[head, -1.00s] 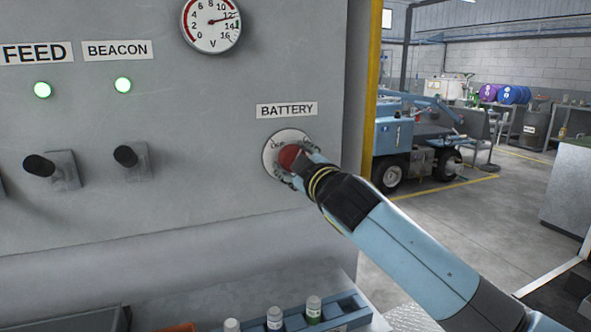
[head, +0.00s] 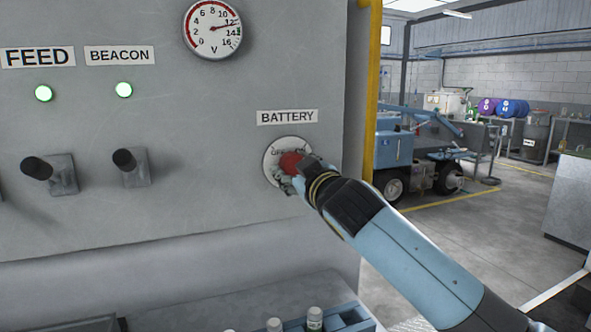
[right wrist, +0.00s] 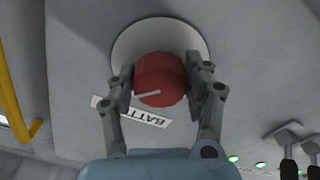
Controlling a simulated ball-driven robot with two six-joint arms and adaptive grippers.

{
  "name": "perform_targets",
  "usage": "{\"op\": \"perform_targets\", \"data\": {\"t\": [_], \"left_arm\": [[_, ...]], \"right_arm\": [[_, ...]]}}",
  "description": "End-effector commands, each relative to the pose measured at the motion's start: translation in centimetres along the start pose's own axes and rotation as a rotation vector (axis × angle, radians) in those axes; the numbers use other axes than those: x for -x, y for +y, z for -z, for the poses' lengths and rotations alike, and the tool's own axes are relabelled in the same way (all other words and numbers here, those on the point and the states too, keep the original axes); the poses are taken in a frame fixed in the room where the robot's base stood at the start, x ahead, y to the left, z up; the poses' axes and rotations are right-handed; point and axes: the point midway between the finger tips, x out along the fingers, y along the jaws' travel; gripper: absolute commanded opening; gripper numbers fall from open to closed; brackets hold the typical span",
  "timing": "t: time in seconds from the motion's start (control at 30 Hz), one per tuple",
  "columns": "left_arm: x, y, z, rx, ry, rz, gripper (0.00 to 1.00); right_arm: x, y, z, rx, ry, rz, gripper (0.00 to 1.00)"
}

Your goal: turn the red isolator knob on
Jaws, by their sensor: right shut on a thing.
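The red isolator knob (head: 290,162) sits on a round white plate (head: 272,152) under the BATTERY label (head: 287,117) on the grey panel. My right gripper (head: 288,169) is at the knob, and its hand partly covers it in the head view. In the right wrist view, the two fingers (right wrist: 160,80) are shut on opposite sides of the red knob (right wrist: 160,72). A pale line on the knob lies nearly level in that view. The small lettering on the plate is hard to read. My left gripper is out of view.
Black FEED (head: 40,168) and BEACON (head: 126,161) switches stick out to the left, below lit green lamps. The voltmeter (head: 212,29) needle is near 12. Small bottles stand in a blue rack (head: 347,318) below. A yellow post (head: 371,90) edges the panel's right side.

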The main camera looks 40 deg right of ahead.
Motion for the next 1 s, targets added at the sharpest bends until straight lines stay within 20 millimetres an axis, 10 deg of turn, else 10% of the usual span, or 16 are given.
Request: {"op": "perform_targets", "data": {"t": [0.1, 0.13, 0.3, 0.67, 1.0], "left_arm": [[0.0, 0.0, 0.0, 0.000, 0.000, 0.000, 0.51], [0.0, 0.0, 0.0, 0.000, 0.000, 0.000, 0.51], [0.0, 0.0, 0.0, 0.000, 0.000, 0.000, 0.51], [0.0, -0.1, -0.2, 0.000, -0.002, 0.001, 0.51], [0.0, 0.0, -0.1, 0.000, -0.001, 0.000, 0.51]], "right_arm": [[0.0, -0.1, -0.1, -0.004, -0.004, 0.002, 0.19], [0.0, -0.1, -0.1, -0.004, -0.003, 0.002, 0.52], [0.0, -0.1, -0.1, -0.002, -0.002, 0.001, 0.74], [0.6, -0.1, -0.1, -0.001, -0.001, 0.001, 0.75], [7.5, -0.1, -0.2, 0.000, -0.003, 0.003, 0.75]]}}
